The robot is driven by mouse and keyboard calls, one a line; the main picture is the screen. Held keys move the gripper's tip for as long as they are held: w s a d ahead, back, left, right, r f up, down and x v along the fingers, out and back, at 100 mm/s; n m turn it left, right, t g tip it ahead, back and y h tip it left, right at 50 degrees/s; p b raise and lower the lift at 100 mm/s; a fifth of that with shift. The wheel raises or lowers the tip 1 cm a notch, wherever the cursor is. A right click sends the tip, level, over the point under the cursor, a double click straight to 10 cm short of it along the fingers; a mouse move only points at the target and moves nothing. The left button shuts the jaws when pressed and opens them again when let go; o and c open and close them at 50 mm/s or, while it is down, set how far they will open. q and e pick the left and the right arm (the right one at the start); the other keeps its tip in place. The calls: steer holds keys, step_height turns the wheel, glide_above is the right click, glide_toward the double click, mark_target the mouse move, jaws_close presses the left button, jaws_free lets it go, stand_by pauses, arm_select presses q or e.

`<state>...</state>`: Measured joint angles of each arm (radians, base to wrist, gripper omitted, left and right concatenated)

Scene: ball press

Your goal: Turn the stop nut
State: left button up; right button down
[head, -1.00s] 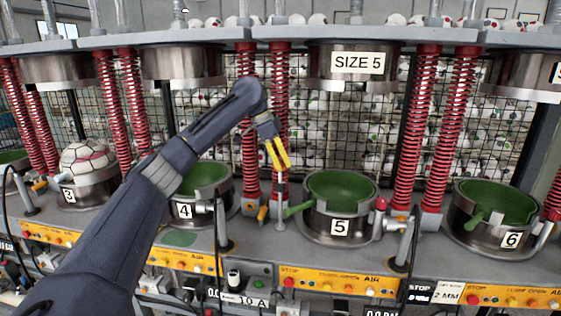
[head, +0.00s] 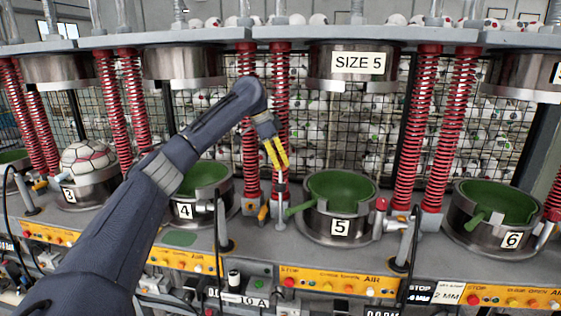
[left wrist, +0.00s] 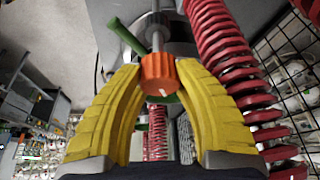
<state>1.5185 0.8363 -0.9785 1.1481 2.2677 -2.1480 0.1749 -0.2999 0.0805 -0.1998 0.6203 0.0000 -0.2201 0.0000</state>
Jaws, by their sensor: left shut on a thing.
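The stop nut (left wrist: 158,75) is an orange ribbed knob with a white mark, threaded on an upright grey rod (left wrist: 156,32) in the left wrist view. My left gripper (left wrist: 158,70) has its yellow fingertips on both sides of the nut and is shut on it. In the head view the left gripper (head: 283,166) points down at the rod (head: 281,205), between mould 4 and mould 5 (head: 341,215). The nut is hidden or too small to tell there. My right gripper is not in view.
Red springs (head: 280,110) stand close behind the left gripper. A green handle (head: 299,209) sticks out from mould 5 near the rod's foot. The SIZE 5 upper mould (head: 358,85) hangs above right. A yellow control panel (head: 335,280) runs along the front edge.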

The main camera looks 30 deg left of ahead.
arm_select(q)
steer(key=o, duration=1)
steer(key=shift+w+d, duration=0.1)
steer(key=v, duration=0.7)
steer(key=shift+r, duration=0.3)
